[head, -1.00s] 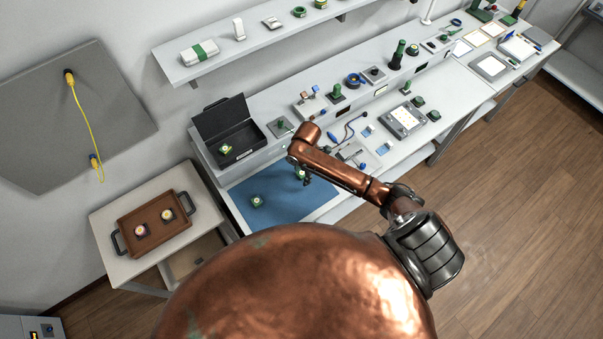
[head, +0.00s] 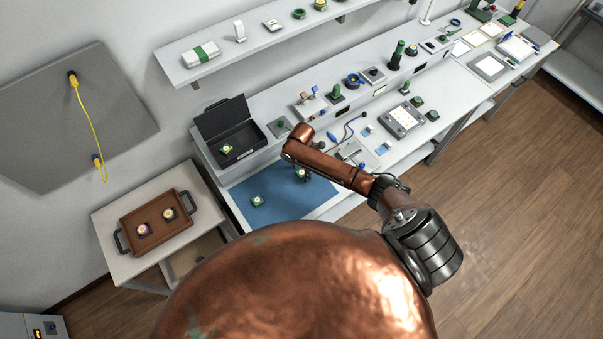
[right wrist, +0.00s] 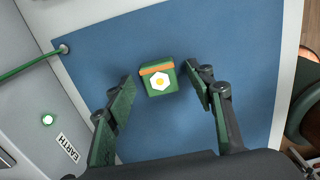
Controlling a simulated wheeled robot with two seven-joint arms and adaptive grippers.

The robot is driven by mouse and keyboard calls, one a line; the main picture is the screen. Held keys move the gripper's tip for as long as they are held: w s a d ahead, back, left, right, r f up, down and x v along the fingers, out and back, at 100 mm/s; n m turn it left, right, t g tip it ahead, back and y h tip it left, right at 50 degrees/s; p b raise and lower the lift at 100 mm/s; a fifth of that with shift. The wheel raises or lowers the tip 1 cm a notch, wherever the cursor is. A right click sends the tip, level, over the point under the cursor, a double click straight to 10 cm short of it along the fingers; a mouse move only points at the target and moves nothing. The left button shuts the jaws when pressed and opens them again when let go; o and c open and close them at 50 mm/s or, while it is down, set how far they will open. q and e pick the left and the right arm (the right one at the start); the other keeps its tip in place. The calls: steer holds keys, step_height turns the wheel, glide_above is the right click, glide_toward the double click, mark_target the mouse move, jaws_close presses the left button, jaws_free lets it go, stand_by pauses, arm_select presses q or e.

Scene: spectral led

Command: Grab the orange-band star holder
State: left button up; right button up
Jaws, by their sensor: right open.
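The orange-band holder (right wrist: 158,79) is a small green block with an orange band along one edge and a white face with a yellow centre. It lies on the blue mat (right wrist: 235,60). My right gripper (right wrist: 160,76) is open, with one finger on each side of the holder and visible gaps to both. In the head view, a green holder (head: 301,174) shows by the right gripper, partly hidden by my arm. A second green holder (head: 257,201) stands apart on the same mat (head: 285,205), to the left. My left gripper is not in view.
An open black case (head: 238,150) with a green holder inside stands behind the mat. A brown tray (head: 160,238) with two round-faced pieces sits on the side table.

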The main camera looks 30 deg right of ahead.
steer(key=c, duration=1.1)
